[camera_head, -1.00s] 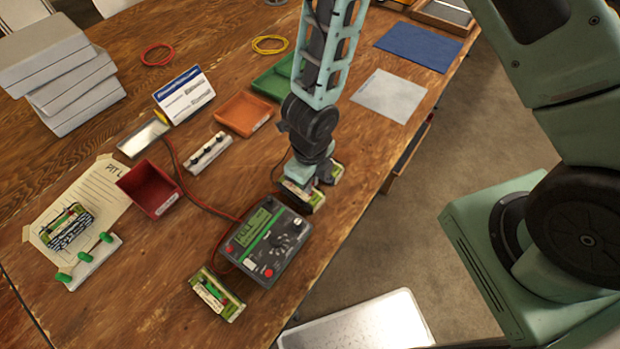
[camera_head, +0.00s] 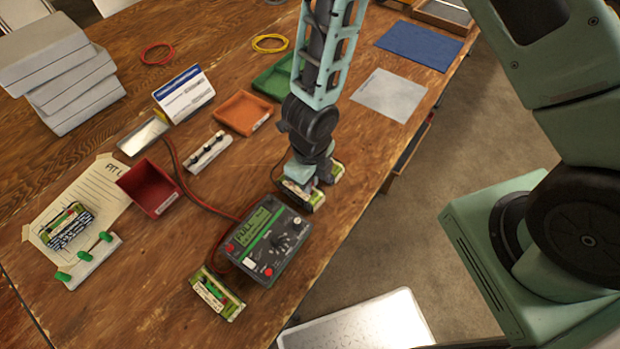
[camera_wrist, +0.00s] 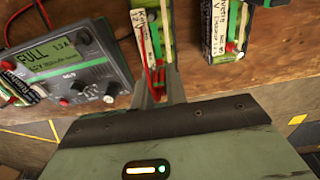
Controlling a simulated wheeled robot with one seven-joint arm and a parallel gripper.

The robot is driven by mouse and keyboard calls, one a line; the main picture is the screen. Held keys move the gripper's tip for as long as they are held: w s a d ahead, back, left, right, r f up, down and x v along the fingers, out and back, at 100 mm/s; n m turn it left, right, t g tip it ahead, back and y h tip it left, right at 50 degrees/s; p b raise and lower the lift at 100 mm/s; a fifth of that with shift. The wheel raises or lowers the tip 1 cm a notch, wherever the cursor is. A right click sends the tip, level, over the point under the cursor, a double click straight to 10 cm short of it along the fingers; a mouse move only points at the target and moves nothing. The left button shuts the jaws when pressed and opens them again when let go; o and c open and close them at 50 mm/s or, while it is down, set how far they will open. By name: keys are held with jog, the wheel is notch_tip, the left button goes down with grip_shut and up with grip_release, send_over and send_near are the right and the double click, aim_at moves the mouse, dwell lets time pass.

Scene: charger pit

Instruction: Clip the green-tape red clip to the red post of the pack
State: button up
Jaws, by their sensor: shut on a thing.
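My gripper (camera_wrist: 156,94) points down at a green-and-white battery pack (camera_wrist: 148,36), with its fingers shut at the pack's near end. A small red piece with a red lead (camera_wrist: 159,77) shows at the fingertips; I take it for the red clip, mostly hidden by the fingers. I cannot make out green tape on it. In the head view my gripper (camera_head: 308,180) is over this pack (camera_head: 302,198) right of the charger (camera_head: 265,243). The pack's red post is not clearly visible. The charger's display (camera_wrist: 52,58) reads FULL.
A second pack (camera_wrist: 232,30) stands close to the right of the gripped end. A red bin (camera_head: 150,188) stands farther left. The table edge is close on the right.

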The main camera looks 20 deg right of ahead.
dwell(0.4)
jog(key=o, duration=0.8)
jog(key=shift+o, duration=0.2)
jog(key=shift+o, duration=1.1)
jog(key=shift+r+p, duration=3.7)
jog(key=shift+p, duration=0.1)
